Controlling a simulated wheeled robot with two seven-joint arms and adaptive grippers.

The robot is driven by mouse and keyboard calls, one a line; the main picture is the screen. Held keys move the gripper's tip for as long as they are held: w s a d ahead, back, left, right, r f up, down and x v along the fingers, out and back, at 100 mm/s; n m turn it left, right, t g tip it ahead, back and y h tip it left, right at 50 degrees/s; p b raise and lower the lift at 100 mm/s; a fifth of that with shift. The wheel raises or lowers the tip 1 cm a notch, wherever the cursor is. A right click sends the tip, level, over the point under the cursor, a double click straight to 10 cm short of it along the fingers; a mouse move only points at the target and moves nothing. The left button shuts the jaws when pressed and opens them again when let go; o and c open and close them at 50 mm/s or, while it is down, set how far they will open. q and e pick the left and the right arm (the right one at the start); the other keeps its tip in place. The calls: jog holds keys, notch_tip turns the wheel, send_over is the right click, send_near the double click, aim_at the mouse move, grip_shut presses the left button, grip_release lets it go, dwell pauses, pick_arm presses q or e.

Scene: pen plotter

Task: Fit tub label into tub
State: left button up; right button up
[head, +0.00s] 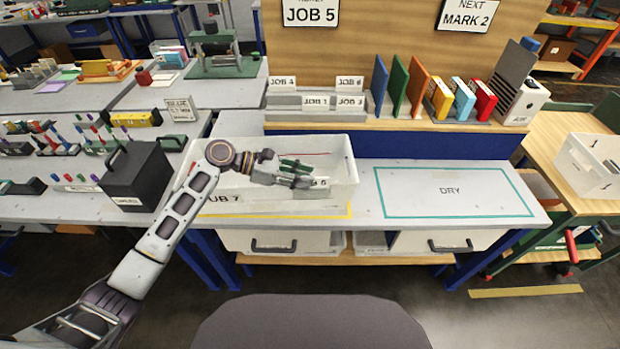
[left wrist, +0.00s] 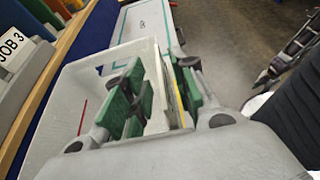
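The white open tub (head: 340,192) stands on the bench, with a label reading JOB 7 in part (head: 222,197) at its front left. My left gripper (head: 302,174) is over the tub's front rim, its fingers apart. A small white label (head: 320,183) with a digit like 5 or 6 shows at its fingertips. In the left wrist view, the green-padded fingers of my left gripper (left wrist: 166,98) stand either side of a white upright card (left wrist: 155,95) and the tub wall (left wrist: 40,125). I cannot tell whether the card touches a pad.
A rack with JOB cards (head: 316,102) and several coloured binders (head: 398,85) stands behind the tub. A black box (head: 137,175) is left of it. The DRY area (head: 450,190) at right is clear. White drawers (head: 285,241) are below.

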pick_arm(q)
jog(key=v, duration=0.9)
pick_arm(e)
jog(key=shift+w+a+f, duration=0.15)
jog(key=shift+a+f, duration=0.05)
jog(key=shift+a, duration=0.05)
pick_arm(q)
jog(key=shift+a, duration=0.1)
pick_arm(e)
jog(key=shift+d, duration=0.15)
pick_arm(q)
jog(key=shift+s, duration=0.1)
